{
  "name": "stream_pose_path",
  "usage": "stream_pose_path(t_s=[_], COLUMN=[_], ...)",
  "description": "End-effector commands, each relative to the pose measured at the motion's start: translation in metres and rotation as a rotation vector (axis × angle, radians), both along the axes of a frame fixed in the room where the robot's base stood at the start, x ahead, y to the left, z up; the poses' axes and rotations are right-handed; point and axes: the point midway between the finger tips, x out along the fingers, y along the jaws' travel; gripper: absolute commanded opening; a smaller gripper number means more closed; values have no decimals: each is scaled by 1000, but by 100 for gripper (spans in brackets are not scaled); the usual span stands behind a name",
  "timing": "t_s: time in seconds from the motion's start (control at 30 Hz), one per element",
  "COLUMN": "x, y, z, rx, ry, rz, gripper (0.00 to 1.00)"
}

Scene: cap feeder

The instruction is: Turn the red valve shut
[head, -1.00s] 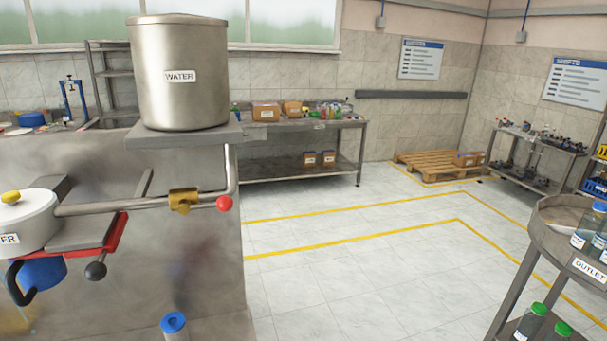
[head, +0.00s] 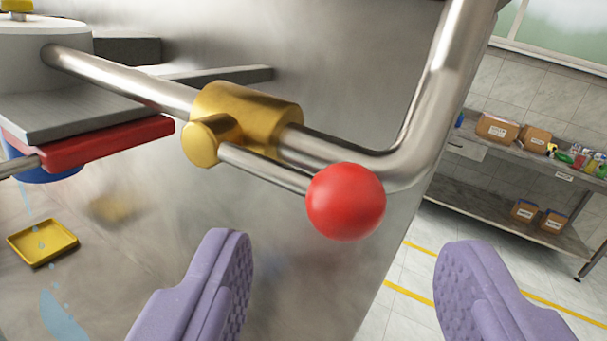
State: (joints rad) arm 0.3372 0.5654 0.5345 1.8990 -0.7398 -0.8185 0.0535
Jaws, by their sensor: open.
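The red valve shows as a brass body (head: 245,115) on a steel pipe, with a steel lever ending in a red ball knob (head: 346,202). The lever runs roughly along the pipe, pointing right and toward me. My gripper (head: 345,285) has two purple ridged fingers, spread wide apart, one low left and one low right. The red knob is ahead of and above the gap between them. Nothing is between the fingers, and I cannot see them touching the knob.
The pipe (head: 445,80) bends upward right behind the knob. A white vessel (head: 40,60), grey plate and red bar (head: 110,143) are at left. A yellow tray (head: 42,242) and blue drips show lower left. A bench (head: 500,200) with boxes stands behind, right; floor there is clear.

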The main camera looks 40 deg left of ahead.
Motion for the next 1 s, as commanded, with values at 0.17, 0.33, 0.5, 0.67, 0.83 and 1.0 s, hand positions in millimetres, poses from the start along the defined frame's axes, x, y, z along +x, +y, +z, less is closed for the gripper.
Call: stream_pose_path(t_s=[0.17, 0.33, 0.5, 0.67, 0.83, 1.0], x=[20, 27, 27, 27, 27, 27], y=[16, 20, 20, 20, 20, 21], z=[0, 0, 1, 1, 1, 2], rx=[0, -1, -2, -1, -1, -1], ry=[0, 0, 1, 0, 0, -1], rz=[0, -1, -2, -2, -3, -2], gripper=[61, 61, 61, 29, 0, 0])
